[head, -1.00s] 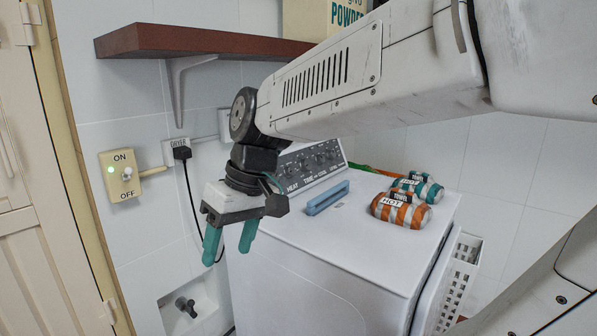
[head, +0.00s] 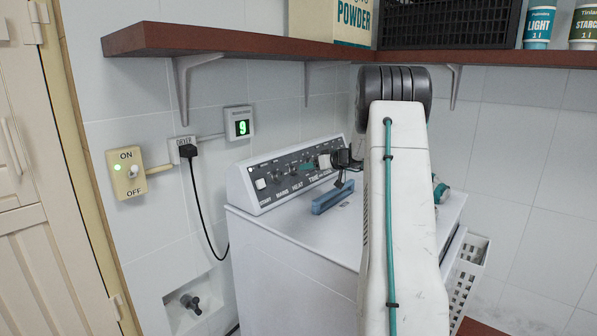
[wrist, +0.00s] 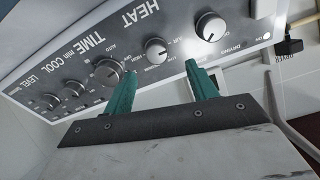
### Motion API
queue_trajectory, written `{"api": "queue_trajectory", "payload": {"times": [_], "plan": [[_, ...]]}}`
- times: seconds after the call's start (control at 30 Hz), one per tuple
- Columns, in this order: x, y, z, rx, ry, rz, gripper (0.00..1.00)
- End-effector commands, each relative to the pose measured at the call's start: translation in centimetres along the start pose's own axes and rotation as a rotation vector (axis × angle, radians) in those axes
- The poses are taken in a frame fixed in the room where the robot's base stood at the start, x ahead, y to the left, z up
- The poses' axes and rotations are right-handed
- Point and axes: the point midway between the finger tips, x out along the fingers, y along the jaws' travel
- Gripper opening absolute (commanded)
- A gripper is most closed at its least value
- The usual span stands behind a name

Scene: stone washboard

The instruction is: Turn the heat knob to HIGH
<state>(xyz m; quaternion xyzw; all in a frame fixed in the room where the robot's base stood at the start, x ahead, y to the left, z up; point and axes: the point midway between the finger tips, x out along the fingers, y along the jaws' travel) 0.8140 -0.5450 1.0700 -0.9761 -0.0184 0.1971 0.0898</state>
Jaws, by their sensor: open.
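The heat knob (wrist: 157,48) is a small round silver knob in the wrist view, under the large HEAT label on the dark panel. My gripper (wrist: 150,72) is open, with one teal finger on either side of that knob in the picture. The left finger overlaps the neighbouring TIME knob (wrist: 108,72); the right one is below a larger knob (wrist: 212,25). I cannot tell whether the fingers touch anything, nor where the heat knob points. In the head view the heat knob (head: 293,171) is small on the dryer's panel. My gripper (head: 312,166) is there, mostly hidden by my arm.
The white dryer (head: 290,250) has a blue bar (head: 333,197) on its top. A teal roll (head: 441,190) shows partly behind my arm. A brown shelf (head: 220,40) hangs above.

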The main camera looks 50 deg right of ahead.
Motion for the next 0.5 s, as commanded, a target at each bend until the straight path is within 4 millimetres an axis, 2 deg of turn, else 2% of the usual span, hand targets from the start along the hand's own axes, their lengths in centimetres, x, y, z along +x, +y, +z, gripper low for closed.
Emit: {"api": "queue_trajectory", "payload": {"times": [0.1, 0.5], "plan": [[0.8, 0.8, 0.1, -0.004, 0.009, 0.009, 0.57], [6.8, 0.6, 0.1, -0.004, 0.008, 0.008, 0.57]]}}
